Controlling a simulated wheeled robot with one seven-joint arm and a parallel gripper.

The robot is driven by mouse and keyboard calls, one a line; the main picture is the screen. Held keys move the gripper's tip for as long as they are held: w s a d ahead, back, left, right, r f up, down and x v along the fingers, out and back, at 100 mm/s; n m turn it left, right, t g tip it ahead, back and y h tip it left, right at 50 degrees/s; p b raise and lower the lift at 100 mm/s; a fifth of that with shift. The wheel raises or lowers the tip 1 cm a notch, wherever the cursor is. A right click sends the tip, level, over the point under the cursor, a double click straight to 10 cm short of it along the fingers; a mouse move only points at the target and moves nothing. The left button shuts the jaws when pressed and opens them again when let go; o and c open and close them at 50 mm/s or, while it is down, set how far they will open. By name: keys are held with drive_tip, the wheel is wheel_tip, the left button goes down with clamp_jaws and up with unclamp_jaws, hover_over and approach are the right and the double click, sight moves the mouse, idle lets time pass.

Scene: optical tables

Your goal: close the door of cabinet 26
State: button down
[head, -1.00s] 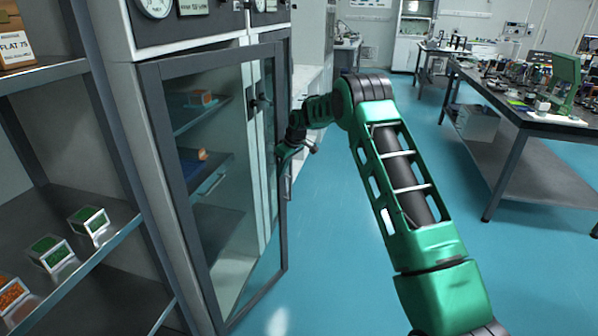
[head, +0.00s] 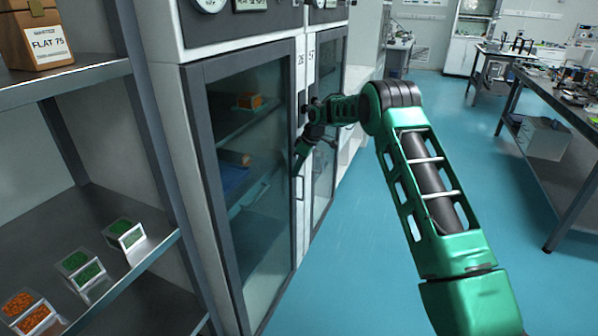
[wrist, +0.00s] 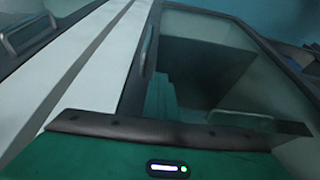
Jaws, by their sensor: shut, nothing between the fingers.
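The glass door (head: 255,190) of cabinet 26, with its dark grey frame, is at the left of centre in the head view. It looks flush, or nearly so, with the cabinet front; a small gap I cannot rule out. The label 26 (head: 301,60) is on the white post by its upper right corner. My gripper (head: 298,165) is shut and empty at the door's right edge, just above the door's handle (head: 299,188); contact is unclear. In the wrist view the door frame, glass (wrist: 215,75) and a handle (wrist: 148,50) show beside the white post (wrist: 85,75).
The neighbouring cabinet 27 door (head: 325,130) stands right of the post, behind my arm. An open shelf (head: 95,240) with small boxes is close on the left. A workbench (head: 560,130) is on the right. The blue floor between is clear.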

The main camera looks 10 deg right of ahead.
drive_tip(key=shift+w+a+r, duration=0.2)
drive_tip(key=shift+a, duration=0.25)
drive_tip(key=shift+w+a+r, duration=0.15)
drive_tip(key=shift+w+a, duration=0.05)
drive_tip(key=shift+a, duration=0.25)
drive_tip(key=s+d+r+m+h, duration=0.2)
drive_tip(key=s+d+r+m, duration=0.2)
drive_tip(key=s+d+r, duration=1.1)
drive_tip(key=s+d+r+m, duration=0.2)
drive_tip(key=s+r, duration=0.1)
drive_tip(key=s, duration=0.6)
drive_tip(key=s+d+r+m, duration=0.3)
drive_tip(key=s, duration=0.6)
drive_tip(key=s+f+m+g, duration=0.1)
drive_tip(key=s+m, duration=0.3)
drive_tip(key=s, duration=1.3)
drive_tip(key=s+f+m+g+h, duration=0.1)
drive_tip(key=s+f+m, duration=0.2)
drive_tip(key=s, duration=1.4)
drive_tip(key=shift+d+f+m, duration=0.2)
drive_tip(key=shift+f+m, duration=0.2)
drive_tip(key=shift+m, duration=0.3)
